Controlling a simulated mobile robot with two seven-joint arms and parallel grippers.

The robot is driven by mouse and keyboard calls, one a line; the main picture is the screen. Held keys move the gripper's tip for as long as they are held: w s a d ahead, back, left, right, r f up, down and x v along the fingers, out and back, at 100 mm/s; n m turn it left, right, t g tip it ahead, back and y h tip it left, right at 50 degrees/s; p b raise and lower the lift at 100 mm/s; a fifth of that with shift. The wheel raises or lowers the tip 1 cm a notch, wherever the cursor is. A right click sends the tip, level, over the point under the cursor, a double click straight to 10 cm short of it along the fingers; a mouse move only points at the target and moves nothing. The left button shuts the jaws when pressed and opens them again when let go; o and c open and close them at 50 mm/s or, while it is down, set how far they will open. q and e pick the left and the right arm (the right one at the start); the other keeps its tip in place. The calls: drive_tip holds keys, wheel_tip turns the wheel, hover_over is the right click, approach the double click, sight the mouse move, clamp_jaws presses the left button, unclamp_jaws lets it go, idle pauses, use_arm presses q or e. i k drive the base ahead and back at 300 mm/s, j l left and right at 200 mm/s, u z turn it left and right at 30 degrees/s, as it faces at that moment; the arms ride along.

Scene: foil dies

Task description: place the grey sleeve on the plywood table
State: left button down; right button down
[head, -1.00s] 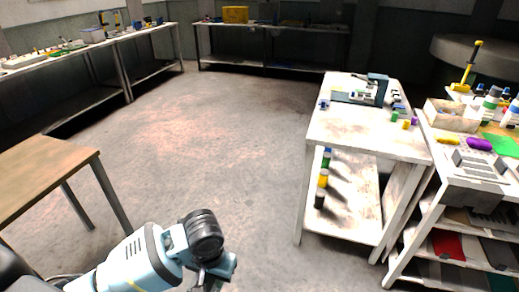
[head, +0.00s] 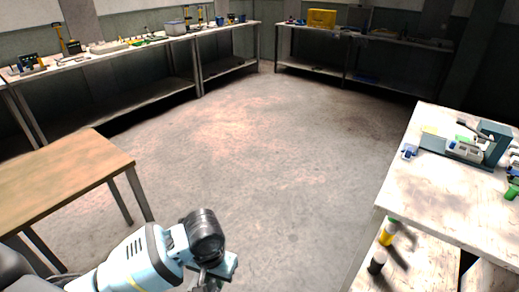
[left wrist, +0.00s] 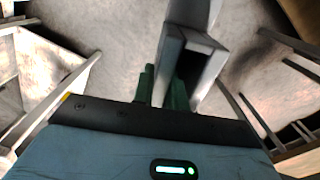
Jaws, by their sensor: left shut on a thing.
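The plywood table (head: 70,165) stands at the left in the head view, with a brown wooden top and dark legs. Its visible top is bare. My left gripper (head: 208,284) is low in the head view, to the right of the table and apart from it; its fingers are mostly hidden there. In the left wrist view the green fingers (left wrist: 163,90) are shut on the grey sleeve (left wrist: 196,62), a square-edged hollow piece held above the floor. The sleeve cannot be made out in the head view. My right gripper is not in view.
A white workbench (head: 450,205) with a blue press (head: 490,145) and small parts stands at the right. Long benches with tools and a yellow box (head: 321,18) line the back and left walls. The concrete floor (head: 260,140) between them is clear.

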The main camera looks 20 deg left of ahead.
sight(54, 170)
drive_tip(key=i+j+u, duration=0.1)
drive_tip(key=i+u, duration=0.6)
drive_tip(key=u, duration=0.25)
drive_tip(key=i+l+u, duration=0.15)
drive_tip(key=i+u, duration=0.3)
drive_tip(key=i+l+u, duration=0.2)
drive_tip(key=u, duration=0.3)
drive_tip(key=i+l+u, duration=0.45)
drive_tip(key=l, duration=0.2)
drive_tip(key=i+l+u, duration=0.25)
drive_tip(key=i+l, duration=0.1)
drive_tip(key=i, duration=0.8)
